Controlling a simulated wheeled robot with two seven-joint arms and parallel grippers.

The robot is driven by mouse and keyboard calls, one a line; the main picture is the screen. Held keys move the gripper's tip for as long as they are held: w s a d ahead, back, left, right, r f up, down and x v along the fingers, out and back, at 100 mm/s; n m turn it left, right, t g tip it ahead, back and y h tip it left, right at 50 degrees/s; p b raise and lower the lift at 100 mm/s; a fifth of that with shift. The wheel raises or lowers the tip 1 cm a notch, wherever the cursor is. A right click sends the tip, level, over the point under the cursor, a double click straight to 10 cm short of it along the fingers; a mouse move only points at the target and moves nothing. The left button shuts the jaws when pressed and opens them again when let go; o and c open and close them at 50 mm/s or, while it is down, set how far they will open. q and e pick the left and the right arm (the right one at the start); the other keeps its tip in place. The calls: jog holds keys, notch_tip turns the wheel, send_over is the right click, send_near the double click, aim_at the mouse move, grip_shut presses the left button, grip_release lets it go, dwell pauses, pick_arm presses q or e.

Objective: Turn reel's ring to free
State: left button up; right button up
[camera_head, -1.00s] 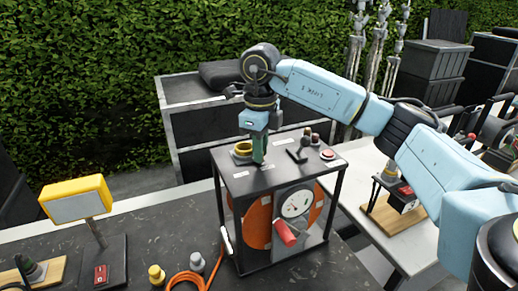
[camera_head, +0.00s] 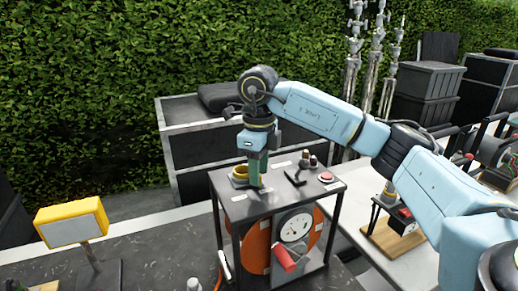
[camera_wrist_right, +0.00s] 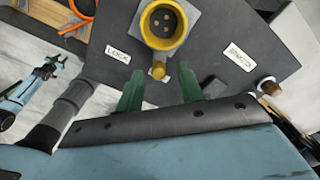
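The reel (camera_head: 257,243) is an orange drum in a black frame with a dark top. Its yellow ring (camera_head: 239,174) sits on that top and also shows in the right wrist view (camera_wrist_right: 178,40), around a dark socket, with a yellow lug (camera_wrist_right: 158,70) pointing toward my gripper. My right gripper (camera_head: 256,185) points down beside the ring. In the right wrist view its green fingers (camera_wrist_right: 160,80) are open, one on each side of the lug, with a gap on both sides. A light-blue arm, apparently my left, shows with a small dark gripper (camera_wrist_right: 52,68) at the left.
A LOCK label (camera_wrist_right: 118,54) and a second white label (camera_wrist_right: 238,57) flank the ring. A red button (camera_head: 326,177) and small levers (camera_head: 296,177) stand on the top. A red crank handle (camera_head: 284,259) juts from the front. A yellow lamp (camera_head: 72,221) stands left.

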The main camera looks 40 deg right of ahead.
notch_tip(320, 180, up, 13)
jog(key=p, duration=0.2)
